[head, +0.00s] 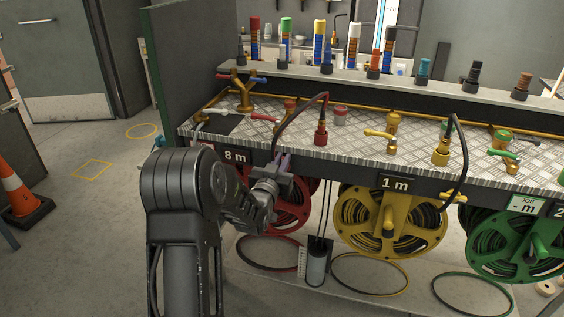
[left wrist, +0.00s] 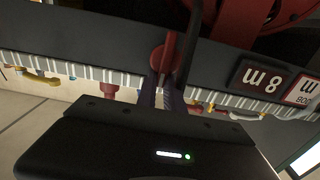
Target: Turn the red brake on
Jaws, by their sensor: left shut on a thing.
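The red reel (head: 292,207) hangs under the bench below the 8 m sign (head: 235,156). My left gripper (head: 284,163) is at the bench's front edge, just right of that sign. In the left wrist view, its two fingers (left wrist: 164,98) are closed together on a red part with a round base, which I take to be the red brake (left wrist: 160,58). The brake is mounted on the dark front rail. In the head view the gripper hides the brake. My right gripper is in neither view.
A red-handled valve (head: 262,117) and a black hose with a red fitting (head: 320,133) are on the metal bench top above. A yellow reel (head: 388,222) and a green reel (head: 508,240) hang to the right. The floor to the left is mostly open, with a traffic cone (head: 17,190).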

